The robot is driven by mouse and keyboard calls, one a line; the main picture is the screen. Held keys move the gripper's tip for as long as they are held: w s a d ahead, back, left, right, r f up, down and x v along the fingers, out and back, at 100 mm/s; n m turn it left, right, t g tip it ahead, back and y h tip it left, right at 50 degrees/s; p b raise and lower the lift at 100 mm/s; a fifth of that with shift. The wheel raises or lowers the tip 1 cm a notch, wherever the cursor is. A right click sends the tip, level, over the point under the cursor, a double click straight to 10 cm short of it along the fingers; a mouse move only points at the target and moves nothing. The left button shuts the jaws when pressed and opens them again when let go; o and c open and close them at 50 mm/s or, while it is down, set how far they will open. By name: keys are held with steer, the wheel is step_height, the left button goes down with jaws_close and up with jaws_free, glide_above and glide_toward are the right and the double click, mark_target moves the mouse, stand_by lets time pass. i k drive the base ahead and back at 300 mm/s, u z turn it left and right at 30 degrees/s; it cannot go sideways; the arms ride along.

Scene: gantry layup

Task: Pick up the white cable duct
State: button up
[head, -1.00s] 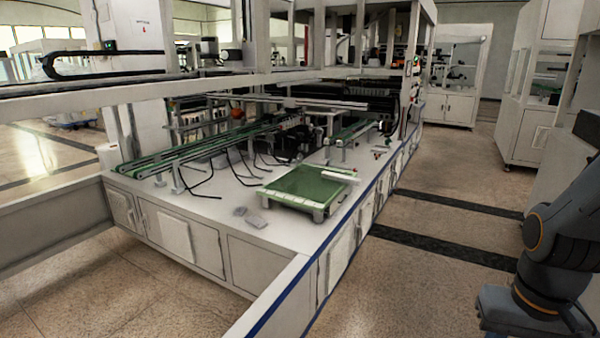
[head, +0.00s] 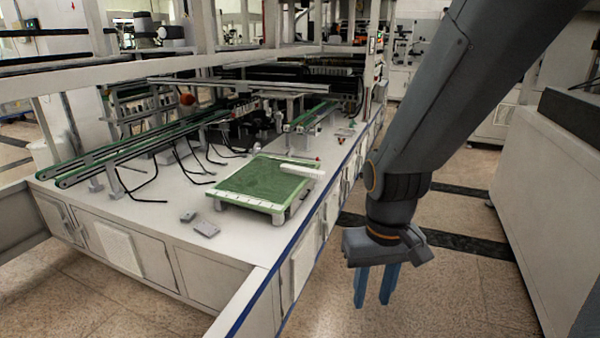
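The white cable duct (head: 302,170) is a short white bar. It lies across the far right corner of a green-topped platform (head: 262,184) on the white bench, and its right end reaches to about the platform's edge. My gripper (head: 375,304) hangs down in front of the bench's right side, over the aisle floor in the picture. Its two blue fingers are apart with nothing between them. It is well apart from the duct, lower and to the right in the picture.
Two small grey blocks (head: 206,229) lie left of the platform. Green-edged conveyor rails (head: 130,152) and loose black cables stand behind. White gantry beams cross above the bench. A blue-edged rail (head: 246,302) runs along the front. The aisle floor (head: 458,285) at right is free.

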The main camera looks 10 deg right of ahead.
mark_target(320, 174)
steer(key=z, duration=0.95)
steer(key=i, duration=3.75)
steer(key=u, duration=2.95)
